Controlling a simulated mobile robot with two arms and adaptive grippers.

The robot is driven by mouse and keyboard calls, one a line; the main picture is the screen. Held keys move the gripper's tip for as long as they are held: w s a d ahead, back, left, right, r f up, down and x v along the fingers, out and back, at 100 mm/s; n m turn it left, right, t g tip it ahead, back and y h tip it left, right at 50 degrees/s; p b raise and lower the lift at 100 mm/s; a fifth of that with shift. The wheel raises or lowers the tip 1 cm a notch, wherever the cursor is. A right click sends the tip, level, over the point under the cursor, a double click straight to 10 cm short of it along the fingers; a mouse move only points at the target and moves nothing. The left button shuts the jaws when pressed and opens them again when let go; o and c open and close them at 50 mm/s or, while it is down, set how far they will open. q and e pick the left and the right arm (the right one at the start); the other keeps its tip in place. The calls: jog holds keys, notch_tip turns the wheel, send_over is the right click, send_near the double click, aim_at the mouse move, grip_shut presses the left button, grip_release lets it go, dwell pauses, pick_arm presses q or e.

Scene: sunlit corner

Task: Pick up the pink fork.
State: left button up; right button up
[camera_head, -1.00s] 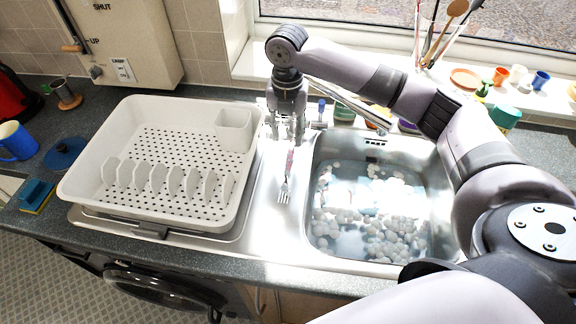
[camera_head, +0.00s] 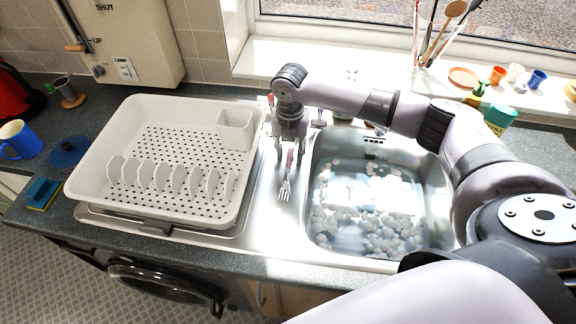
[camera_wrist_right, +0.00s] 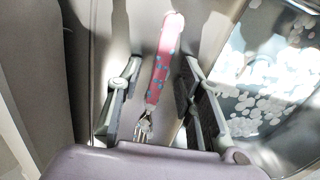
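The pink fork (camera_head: 288,172) lies on the steel strip between the dish rack and the sink basin, its tines toward the front. In the right wrist view its pink handle with blue dots (camera_wrist_right: 163,62) lies between my fingers, and the metal tines point toward the palm. My right gripper (camera_head: 289,155) is above the fork's handle, pointing down. In the right wrist view the gripper (camera_wrist_right: 155,95) is open, with a finger on each side of the fork and gaps between. My left gripper is in neither view.
A white dish rack (camera_head: 82,180) stands left of the fork. The sink basin (camera_head: 322,240), with water and suds, is to the right. Behind is the windowsill (camera_head: 300,62) with cups and a utensil jar. A blue mug (camera_head: 20,140) stands far left.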

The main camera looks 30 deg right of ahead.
grip_shut()
dwell(0.3)
jog(key=shift+r, duration=0.1)
